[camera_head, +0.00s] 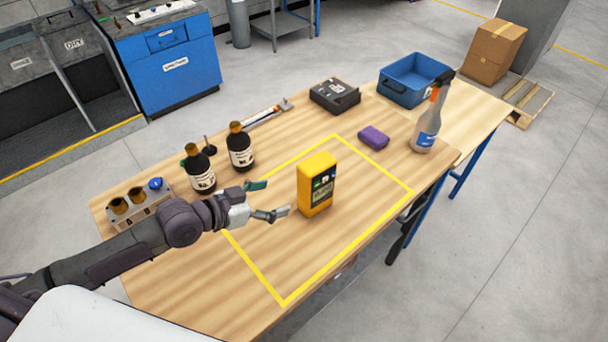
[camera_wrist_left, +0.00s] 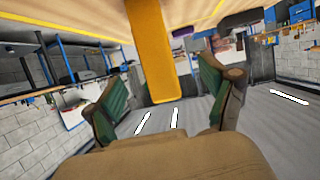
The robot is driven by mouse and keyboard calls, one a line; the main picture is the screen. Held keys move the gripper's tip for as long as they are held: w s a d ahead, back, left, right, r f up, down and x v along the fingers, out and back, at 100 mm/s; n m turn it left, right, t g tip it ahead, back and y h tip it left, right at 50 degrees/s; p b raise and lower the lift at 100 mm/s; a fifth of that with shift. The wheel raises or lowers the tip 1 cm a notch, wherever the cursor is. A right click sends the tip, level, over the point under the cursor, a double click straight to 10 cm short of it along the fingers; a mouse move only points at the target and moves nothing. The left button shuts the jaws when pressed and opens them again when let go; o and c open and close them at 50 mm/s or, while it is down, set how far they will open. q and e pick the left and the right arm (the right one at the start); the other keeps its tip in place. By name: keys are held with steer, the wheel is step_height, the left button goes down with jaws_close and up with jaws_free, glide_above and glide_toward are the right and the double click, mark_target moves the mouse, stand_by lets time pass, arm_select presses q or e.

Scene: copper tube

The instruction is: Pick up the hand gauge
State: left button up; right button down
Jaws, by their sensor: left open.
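The hand gauge (camera_head: 317,184) is a yellow box with a dark face and small display, standing upright on the wooden table (camera_head: 190,290) inside a yellow taped outline. My left gripper (camera_head: 277,199) is open and empty, just left of the gauge, with its fingers pointing at it and a small gap between. In the left wrist view the gauge (camera_wrist_left: 151,50) shows as a yellow block ahead, between the two spread green-padded fingers (camera_wrist_left: 163,100). My right gripper is not in view.
Two dark bottles (camera_head: 241,147) and a holder with knobs (camera_head: 139,205) stand behind and left of my left arm. A purple sponge (camera_head: 373,138), a spray bottle (camera_head: 428,125), a black case (camera_head: 334,95) and a blue bin (camera_head: 413,80) sit farther right. Table right of the gauge is clear.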

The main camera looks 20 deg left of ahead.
mark_target(301, 191)
arm_select(q)
steer(key=x, duration=0.3)
steer(key=p+x, duration=0.1)
steer(key=x, duration=0.3)
steer(key=shift+d+r, duration=0.1)
steer(key=shift+d, duration=0.4)
steer(key=shift+w+d+f, duration=0.1)
steer(key=shift+w+f, duration=0.1)
steer(key=shift+w, duration=0.05)
steer(key=shift+w+d+f+p, duration=0.15)
steer(key=shift+w+d+p, duration=0.15)
steer(key=shift+w+p, duration=0.05)
steer(key=x, duration=0.3)
steer(key=shift+w+d+f+p, duration=0.1)
steer(key=shift+d+f+p, duration=0.1)
steer(key=shift+p, duration=0.2)
steer(key=shift+w+d+f, duration=0.25)
steer(key=shift+w, duration=0.1)
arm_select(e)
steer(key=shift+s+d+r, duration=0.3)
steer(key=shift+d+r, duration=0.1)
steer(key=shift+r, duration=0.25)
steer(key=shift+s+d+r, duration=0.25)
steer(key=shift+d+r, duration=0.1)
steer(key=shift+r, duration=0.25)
arm_select(q)
steer(key=shift+s, duration=0.1)
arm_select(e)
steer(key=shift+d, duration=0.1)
